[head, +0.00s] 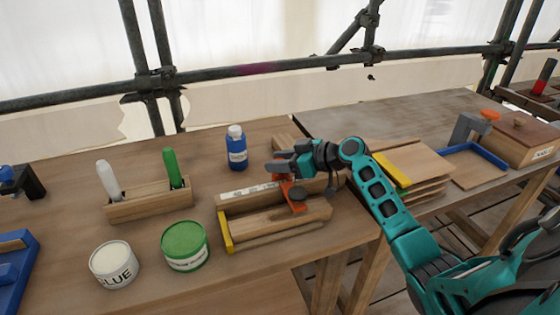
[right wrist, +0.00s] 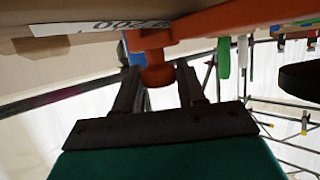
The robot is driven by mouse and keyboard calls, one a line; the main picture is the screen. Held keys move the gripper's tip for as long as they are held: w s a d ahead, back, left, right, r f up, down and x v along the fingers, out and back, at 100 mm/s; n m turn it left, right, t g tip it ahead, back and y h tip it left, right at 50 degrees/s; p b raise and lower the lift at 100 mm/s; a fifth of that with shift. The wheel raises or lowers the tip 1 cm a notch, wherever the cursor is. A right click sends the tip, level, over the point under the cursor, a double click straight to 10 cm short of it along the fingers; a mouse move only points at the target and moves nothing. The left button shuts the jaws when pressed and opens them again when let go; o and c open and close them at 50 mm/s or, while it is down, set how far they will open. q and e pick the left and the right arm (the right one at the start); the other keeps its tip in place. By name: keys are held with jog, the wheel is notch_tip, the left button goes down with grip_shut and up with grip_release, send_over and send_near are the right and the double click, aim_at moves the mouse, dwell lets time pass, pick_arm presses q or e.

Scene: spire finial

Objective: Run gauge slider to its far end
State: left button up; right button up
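The gauge (head: 243,198) is a wooden bar with a white printed scale strip, lying along the back of a wooden fixture on the bench. Its orange slider (head: 276,184) sits near the strip's right end, partly hidden by my right gripper. My right gripper (head: 276,161) is at the slider, fingers apart. In the right wrist view an orange knob (right wrist: 158,75) lies between the two fingertips (right wrist: 158,80). The fingers look open, with little space beside the knob; contact cannot be made out. The scale strip (right wrist: 90,27) shows at upper left there. My left gripper is out of view.
A blue bottle (head: 237,150) stands behind the gauge. A holder with white and green handles (head: 150,200), a green tin (head: 185,247) and a glue tin (head: 113,267) stand to the left. Stacked boards (head: 415,165) lie right of my arm.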

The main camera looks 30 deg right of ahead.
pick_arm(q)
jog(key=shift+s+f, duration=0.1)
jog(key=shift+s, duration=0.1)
pick_arm(e)
grip_shut()
